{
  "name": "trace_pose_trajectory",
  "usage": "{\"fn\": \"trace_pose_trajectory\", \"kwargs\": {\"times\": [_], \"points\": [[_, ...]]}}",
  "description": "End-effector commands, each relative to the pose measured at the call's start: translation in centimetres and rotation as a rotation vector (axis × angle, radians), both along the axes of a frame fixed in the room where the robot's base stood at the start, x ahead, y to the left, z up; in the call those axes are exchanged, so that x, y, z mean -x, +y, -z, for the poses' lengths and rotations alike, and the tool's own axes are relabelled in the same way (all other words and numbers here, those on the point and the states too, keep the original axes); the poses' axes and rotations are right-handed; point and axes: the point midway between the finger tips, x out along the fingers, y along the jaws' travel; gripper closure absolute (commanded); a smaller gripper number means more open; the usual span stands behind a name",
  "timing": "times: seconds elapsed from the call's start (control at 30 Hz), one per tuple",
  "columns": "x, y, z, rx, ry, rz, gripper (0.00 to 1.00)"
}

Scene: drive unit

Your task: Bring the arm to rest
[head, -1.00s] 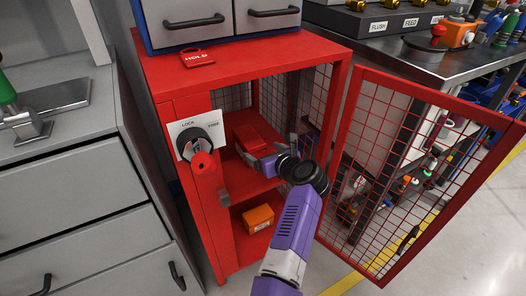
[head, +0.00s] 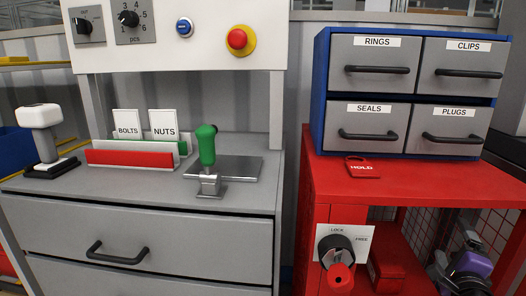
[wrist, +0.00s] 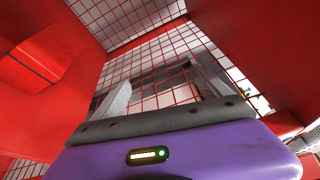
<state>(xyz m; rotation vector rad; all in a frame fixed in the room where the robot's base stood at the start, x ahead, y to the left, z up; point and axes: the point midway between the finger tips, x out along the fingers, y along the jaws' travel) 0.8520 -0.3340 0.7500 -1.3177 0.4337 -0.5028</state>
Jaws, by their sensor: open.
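My gripper (wrist: 162,88) shows in the wrist view with its two grey fingers apart and nothing visible between them. Wire mesh and red panels of the cabinet surround it. In the head view, part of my purple and black arm shows at the lower right, inside the red cabinet (head: 440,180); the fingertips cannot be made out there. A red box (head: 388,265) lies inside the cabinet to the left of my arm.
A lock knob (head: 338,255) marked LOCK and FREE is on the cabinet front. A red HOLD tag (head: 362,168) lies on top, before a blue drawer unit (head: 319,95). A grey workbench (head: 150,205) with a green-handled tool (head: 207,150) stands left.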

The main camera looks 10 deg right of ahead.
Motion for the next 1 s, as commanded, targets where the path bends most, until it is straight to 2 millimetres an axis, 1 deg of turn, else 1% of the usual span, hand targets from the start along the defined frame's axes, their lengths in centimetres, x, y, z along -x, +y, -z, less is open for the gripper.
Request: {"fn": "trace_pose_trajectory", "kwargs": {"times": [0.03,0.1,0.2,0.3,0.37,0.43,0.57,0.7,0.77,0.8,0.87,0.9,0.97,1.0], "points": [[0.8,-0.1,-1.7,0.150,0.043,0.005,0.13],[1.6,0.3,-3.8,0.358,0.102,0.012,0.13],[2.8,1.9,-6.2,0.634,0.177,0.017,0.13],[3.9,4.1,-7.4,0.872,0.242,0.014,0.13],[4.5,5.6,-7.7,1.003,0.276,0.009,0.13],[5.4,7.6,-7.7,1.146,0.311,-0.001,0.13],[7.5,11.5,-6.5,1.388,0.367,-0.033,0.13],[10.5,15.9,-4.2,1.605,0.410,-0.088,0.13],[12.0,17.8,-3.0,1.681,0.424,-0.117,0.13],[13.1,18.9,-2.2,1.726,0.430,-0.137,0.13],[14.8,20.7,-0.9,1.785,0.442,-0.171,0.13],[16.1,21.8,-0.1,1.819,0.447,-0.195,0.13],[18.0,23.4,1.2,1.858,0.458,-0.233,0.13],[19.3,24.4,2.0,1.879,0.463,-0.262,0.13]]}}
